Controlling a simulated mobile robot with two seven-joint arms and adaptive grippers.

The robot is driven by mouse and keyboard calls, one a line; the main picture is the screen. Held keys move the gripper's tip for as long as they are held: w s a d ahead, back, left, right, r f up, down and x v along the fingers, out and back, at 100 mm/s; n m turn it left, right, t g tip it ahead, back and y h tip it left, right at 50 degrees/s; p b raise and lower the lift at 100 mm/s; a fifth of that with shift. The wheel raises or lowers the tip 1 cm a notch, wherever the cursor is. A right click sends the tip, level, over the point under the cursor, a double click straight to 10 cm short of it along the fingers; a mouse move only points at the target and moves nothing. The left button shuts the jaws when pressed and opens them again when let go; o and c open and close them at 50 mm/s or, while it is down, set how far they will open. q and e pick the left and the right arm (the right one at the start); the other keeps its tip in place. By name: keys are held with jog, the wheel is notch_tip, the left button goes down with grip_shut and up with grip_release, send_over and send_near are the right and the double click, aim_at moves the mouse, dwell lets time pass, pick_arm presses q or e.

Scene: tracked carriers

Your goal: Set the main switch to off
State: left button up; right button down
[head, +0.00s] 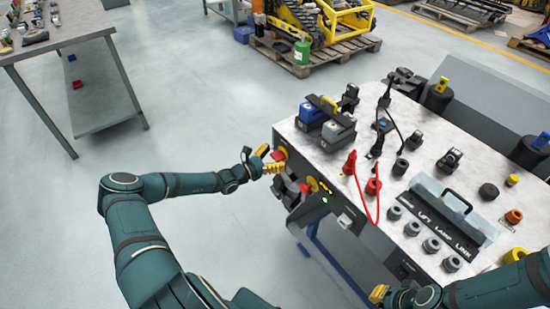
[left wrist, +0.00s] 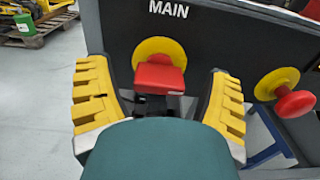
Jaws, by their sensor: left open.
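The main switch (left wrist: 160,76) is a red handle on a round yellow plate, on the dark panel under the white word MAIN. Its red block looks wider than tall; no on or off marks can be read. It also shows at the left end of the console in the head view (head: 279,154). My left gripper (head: 266,161) is open in front of the switch, with one yellow finger on each side of the red handle in the left wrist view. Whether they touch it cannot be told. My right gripper (head: 378,293) shows only partly at the bottom of the head view.
A red knob on a yellow disc (left wrist: 294,103) sits right of the switch. The console top (head: 330,170) carries battery-like blocks, a red cable (head: 360,190), several knobs and a clear cover (head: 452,200). A workbench (head: 60,30) stands far left; the floor between is clear.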

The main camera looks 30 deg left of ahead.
pick_arm(q)
jog(key=shift+w, duration=0.1)
jog(key=c, duration=1.2)
